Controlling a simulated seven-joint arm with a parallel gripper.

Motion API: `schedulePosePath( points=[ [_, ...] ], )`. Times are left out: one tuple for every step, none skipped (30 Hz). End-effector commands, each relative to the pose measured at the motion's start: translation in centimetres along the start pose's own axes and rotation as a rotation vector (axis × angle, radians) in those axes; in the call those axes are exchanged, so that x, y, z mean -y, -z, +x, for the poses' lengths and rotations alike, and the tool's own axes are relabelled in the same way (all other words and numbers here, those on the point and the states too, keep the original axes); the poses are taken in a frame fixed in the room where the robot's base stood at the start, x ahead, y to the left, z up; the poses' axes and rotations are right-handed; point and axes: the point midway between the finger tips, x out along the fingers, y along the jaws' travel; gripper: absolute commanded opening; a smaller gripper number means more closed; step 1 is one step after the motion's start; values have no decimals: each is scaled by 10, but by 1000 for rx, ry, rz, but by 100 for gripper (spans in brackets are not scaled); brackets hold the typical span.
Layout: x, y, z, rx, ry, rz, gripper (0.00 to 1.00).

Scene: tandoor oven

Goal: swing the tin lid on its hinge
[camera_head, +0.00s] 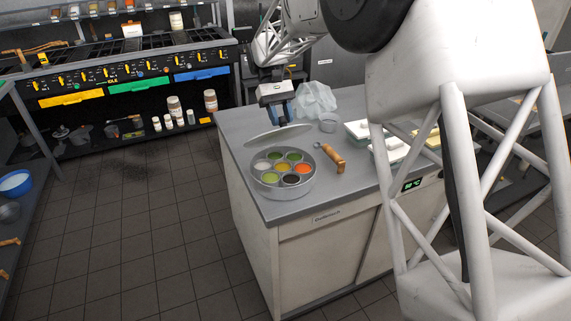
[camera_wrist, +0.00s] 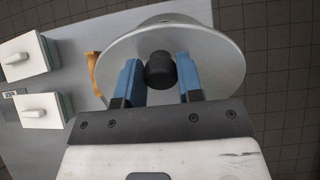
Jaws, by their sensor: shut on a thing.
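The round metal tin (camera_head: 284,190) stands on the grey counter, holding several small bowls of coloured spices. Its lid (camera_head: 265,138) is off the tin's top and shows as a thin pale disc beyond the tin's far rim; the bowls are uncovered. In the wrist view the lid (camera_wrist: 217,65) is a broad grey disc with a black knob (camera_wrist: 160,70). My gripper (camera_head: 281,122) is above the lid, its blue fingers on both sides of the knob and shut on it. The hinge cannot be made out.
A wooden-handled tool (camera_head: 331,157) lies right of the tin. A small metal bowl (camera_head: 328,126), a crumpled clear bag (camera_head: 316,100) and white lidded containers (camera_head: 357,130) stand farther back and right. The counter's left edge is close to the tin.

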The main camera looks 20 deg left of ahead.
Motion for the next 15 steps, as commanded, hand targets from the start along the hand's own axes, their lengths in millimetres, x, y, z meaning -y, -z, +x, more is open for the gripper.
schedulePosePath(
  points=[
    [0, 1, -3, -2, 0, 0, 21],
    [0, 2, -5, -2, 0, 0, 20],
    [0, 3, -8, -3, 0, 0, 21],
    [0, 3, -10, -3, 0, 0, 20],
    [0, 4, -12, -3, 0, 0, 21],
    [0, 5, -15, -2, 0, 0, 21],
    [0, 5, -17, -2, 0, 0, 21],
    [0, 6, -19, -2, 0, 0, 21],
    [0, 6, -21, -2, 0, 0, 20],
    [0, 6, -23, -2, 0, 0, 21],
    [0, 7, -24, -2, 0, 0, 20],
    [0, 7, -25, -2, 0, 0, 21],
    [0, 7, -25, -2, 0, 0, 21],
    [0, 7, -25, -2, 0, 0, 21],
    [0, 7, -26, -2, 0, 0, 21]
  ],
)
